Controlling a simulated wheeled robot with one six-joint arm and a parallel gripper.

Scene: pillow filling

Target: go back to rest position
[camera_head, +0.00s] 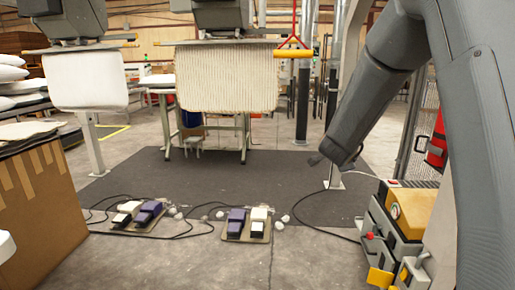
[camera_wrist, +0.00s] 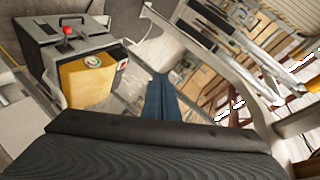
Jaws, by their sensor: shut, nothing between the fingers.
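My grey arm hangs down from the upper right in the head view. Its lower end, with my gripper (camera_head: 317,159), sits in the air in front of the dark floor mat (camera_head: 220,185), and little of the fingers shows there. In the wrist view my gripper (camera_wrist: 164,98) shows as two dark fingers lying together beyond the dark wrist housing. The fingers are shut, with nothing seen between them.
A grey and yellow machine (camera_head: 408,215) with a red knob stands at lower right; it also shows in the wrist view (camera_wrist: 85,78). Foot pedals (camera_head: 245,222) and cables lie on the floor. A cardboard box (camera_head: 40,205) stands at left. Filling machines with cloth (camera_head: 228,78) stand behind.

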